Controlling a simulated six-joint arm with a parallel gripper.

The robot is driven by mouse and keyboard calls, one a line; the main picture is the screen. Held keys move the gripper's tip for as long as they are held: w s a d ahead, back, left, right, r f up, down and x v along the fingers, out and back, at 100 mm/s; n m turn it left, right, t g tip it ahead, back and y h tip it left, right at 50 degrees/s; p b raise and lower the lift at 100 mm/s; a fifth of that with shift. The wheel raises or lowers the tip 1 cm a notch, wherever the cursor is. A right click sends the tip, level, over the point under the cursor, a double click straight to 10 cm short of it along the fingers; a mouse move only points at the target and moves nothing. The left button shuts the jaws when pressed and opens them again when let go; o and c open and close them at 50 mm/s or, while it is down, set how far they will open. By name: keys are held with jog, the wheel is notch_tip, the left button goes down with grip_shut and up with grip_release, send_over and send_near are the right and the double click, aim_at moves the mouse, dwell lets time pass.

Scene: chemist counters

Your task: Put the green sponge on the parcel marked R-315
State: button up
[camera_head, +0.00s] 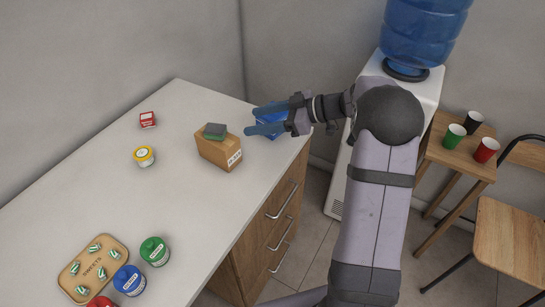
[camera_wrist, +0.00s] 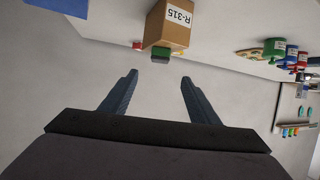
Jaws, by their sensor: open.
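The green sponge (camera_head: 214,131) rests on top of the brown parcel (camera_head: 212,150) near the counter's far end. The wrist view is upside down; there the parcel (camera_wrist: 165,28) shows the label R-315, and the sponge (camera_wrist: 160,54) lies against its top face. My gripper (camera_head: 250,119) is open and empty, to the right of the sponge and apart from it. Its two fingers (camera_wrist: 159,76) point towards the sponge in the wrist view, with nothing between them.
A blue box (camera_head: 270,116) stands behind my fingers, partly hidden. A red-and-white box (camera_head: 148,119) and a yellow-lidded jar (camera_head: 144,156) stand to the left. A sweets tray (camera_head: 72,268) and several coloured jars are at the near end. The counter's middle is clear.

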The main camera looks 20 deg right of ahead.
jog(key=s+a+f+m+g+h, duration=0.2)
jog(key=s+f+m+g, duration=0.15)
jog(key=s, duration=0.35)
jog(key=s+a+f+m+g+h, duration=0.2)
jog(key=s+a+f, duration=0.15)
jog(key=s, duration=0.45)
jog(key=s+d+f+m+h, duration=0.2)
jog(key=s+d+m+h, duration=0.1)
jog(key=s, duration=0.4)
jog(key=s+d+f+m+h, duration=0.3)
jog(key=s+d+m+h, duration=0.1)
jog(key=s, duration=0.4)
jog(key=shift+g+h, duration=0.35)
jog(key=shift+h, duration=0.05)
jog(key=shift+a, duration=0.1)
jog(key=shift+r+p, duration=0.5)
jog(key=shift+p, duration=0.1)
